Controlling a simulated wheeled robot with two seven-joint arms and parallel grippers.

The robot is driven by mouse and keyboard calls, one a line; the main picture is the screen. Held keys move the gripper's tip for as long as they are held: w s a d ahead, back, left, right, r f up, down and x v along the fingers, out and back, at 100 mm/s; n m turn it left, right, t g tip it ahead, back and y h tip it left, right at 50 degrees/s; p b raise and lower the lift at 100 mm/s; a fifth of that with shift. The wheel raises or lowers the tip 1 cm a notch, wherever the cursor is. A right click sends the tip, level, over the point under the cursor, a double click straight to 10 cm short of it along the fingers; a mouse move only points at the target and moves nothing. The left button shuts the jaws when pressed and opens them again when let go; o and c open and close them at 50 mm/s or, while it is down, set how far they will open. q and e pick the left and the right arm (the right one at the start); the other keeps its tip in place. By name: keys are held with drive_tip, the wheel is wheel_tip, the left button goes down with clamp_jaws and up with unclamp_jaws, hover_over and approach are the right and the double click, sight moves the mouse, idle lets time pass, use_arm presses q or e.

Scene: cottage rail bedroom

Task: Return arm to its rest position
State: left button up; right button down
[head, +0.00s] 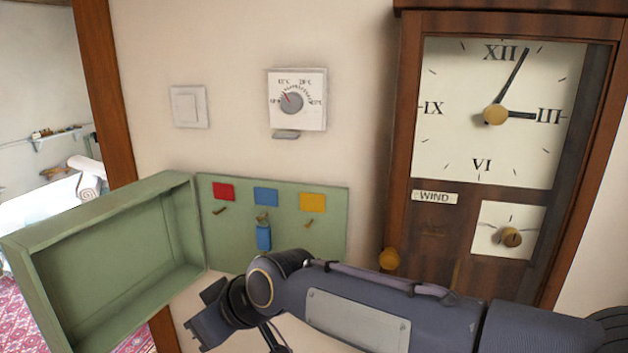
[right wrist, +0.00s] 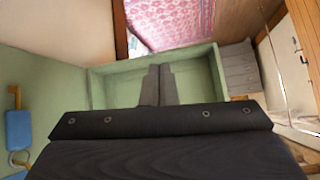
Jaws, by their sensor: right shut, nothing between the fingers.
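My right arm comes in from the lower right in the head view. Its gripper (head: 205,325) is in front of the lower part of the open green key box. In the right wrist view its two dark fingers (right wrist: 158,84) are together with nothing between them, in front of the green box door (right wrist: 105,85). The door (head: 110,255) hangs open to the left in the head view. On the green back panel (head: 335,225), a blue key tag (head: 264,237) hangs under the blue label; it also shows in the right wrist view (right wrist: 18,128). My left gripper is not in view.
The red (head: 224,191) and yellow (head: 312,202) labels have bare hooks below. A tall wooden clock (head: 402,150) stands right, behind my arm. A thermostat (head: 313,105) and a light switch (head: 188,106) are above the box. A wooden post (head: 105,90) stands left.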

drive_tip(key=s+d+f+m+t+h, duration=0.2)
drive_tip(key=d+m, duration=0.5)
drive_tip(key=d, duration=2)
drive_tip(key=s+d+f+m+h, duration=0.2)
drive_tip(key=s+d+f+m, duration=0.5)
drive_tip(key=s+d, duration=0.6)
wheel_tip(320, 180, down, 2)
drive_tip(key=shift+s+f+h, duration=0.15)
drive_tip(key=shift+s+h, duration=0.25)
drive_tip(key=shift+s, duration=0.55)
drive_tip(key=shift+f, duration=0.1)
